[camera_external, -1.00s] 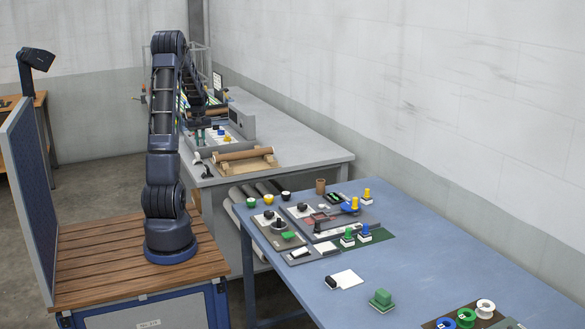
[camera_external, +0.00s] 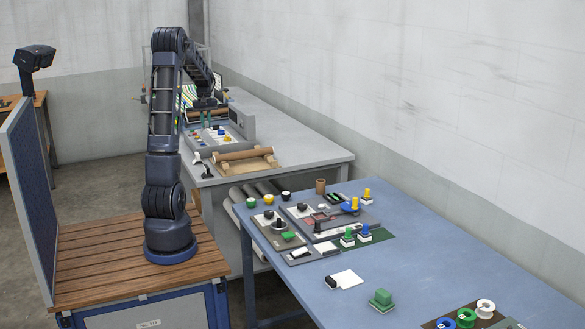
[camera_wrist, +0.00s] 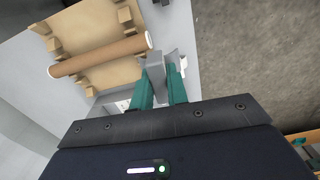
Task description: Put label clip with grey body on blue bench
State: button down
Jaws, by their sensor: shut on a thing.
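My gripper (camera_wrist: 163,88) has teal fingers and is shut on a grey block-like piece, which looks like the grey body of the label clip (camera_wrist: 155,70). In the external view my gripper (camera_external: 206,119) is above the far grey table, and the clip is too small to make out. The blue bench (camera_external: 440,240) stands in the foreground, well apart from my gripper, with free surface on its right side.
The blue bench carries trays, stamps, a green block (camera_external: 381,299) and coloured rings.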

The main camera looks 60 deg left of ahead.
jog(key=w+d+f+m, duration=0.1)
jog(key=w+d+m, duration=0.2)
jog(key=w+d, duration=0.7)
jog(key=w+d+m, duration=0.3)
jog(key=w+d, duration=0.4)
jog(key=w, duration=0.7)
jog(key=w+d+m, duration=0.2)
jog(key=w+d, duration=0.3)
jog(key=d, duration=0.3)
jog(key=w+d+f+m, duration=0.1)
jog(key=w+d, duration=0.4)
jog(key=d, duration=0.3)
jog(key=w+d+m, duration=0.2)
jog(key=w+d, duration=0.3)
jog(key=d, duration=0.4)
jog(key=w+d+m, duration=0.3)
jog(key=d, duration=1.1)
jog(key=m, duration=0.8)
send_over(387, 271)
notch_tip(387, 271, down, 2)
notch_tip(387, 271, down, 20)
jog(key=shift+d+r, duration=0.1)
jog(key=shift+r, duration=0.15)
